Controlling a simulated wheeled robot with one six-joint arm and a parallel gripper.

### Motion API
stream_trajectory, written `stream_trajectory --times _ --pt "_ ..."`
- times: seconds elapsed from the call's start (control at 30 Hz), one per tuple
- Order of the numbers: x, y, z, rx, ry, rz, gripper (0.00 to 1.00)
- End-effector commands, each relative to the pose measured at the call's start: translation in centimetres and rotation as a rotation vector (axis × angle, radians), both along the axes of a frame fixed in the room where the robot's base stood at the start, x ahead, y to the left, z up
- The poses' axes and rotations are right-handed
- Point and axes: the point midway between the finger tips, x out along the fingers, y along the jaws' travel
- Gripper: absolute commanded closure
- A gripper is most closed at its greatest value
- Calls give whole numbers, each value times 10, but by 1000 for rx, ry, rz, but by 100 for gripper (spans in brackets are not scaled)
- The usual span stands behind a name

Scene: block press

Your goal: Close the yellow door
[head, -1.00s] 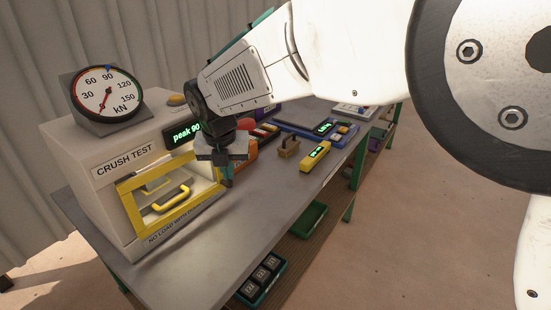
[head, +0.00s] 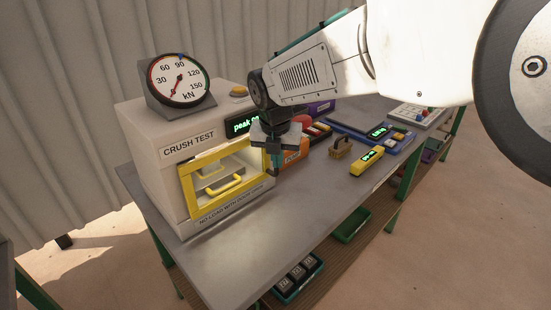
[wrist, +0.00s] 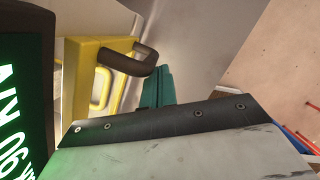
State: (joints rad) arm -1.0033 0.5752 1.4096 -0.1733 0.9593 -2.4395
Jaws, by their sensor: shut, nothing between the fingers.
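My gripper (head: 275,168) is shut and empty, pointing down by the door's right edge. In the wrist view the green fingers (wrist: 156,90) are just right of the yellow frame (wrist: 78,75). A dark curved bar (wrist: 125,60) juts from the frame towards the fingers; contact is unclear.
A round dial (head: 180,80) stands on the machine, and a lit display (head: 242,125) is behind my gripper. An orange box (head: 295,152), a wooden-coloured block (head: 341,147) and a yellow device (head: 367,160) stand to the right. The grey bench top (head: 260,220) in front is clear.

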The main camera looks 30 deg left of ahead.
Motion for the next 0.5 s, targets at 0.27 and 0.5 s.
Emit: stream_trajectory --times 0.27,0.5 --pt "-22 -28 17 2 1 0 100" --pt "-38 -30 68 0 3 9 100"
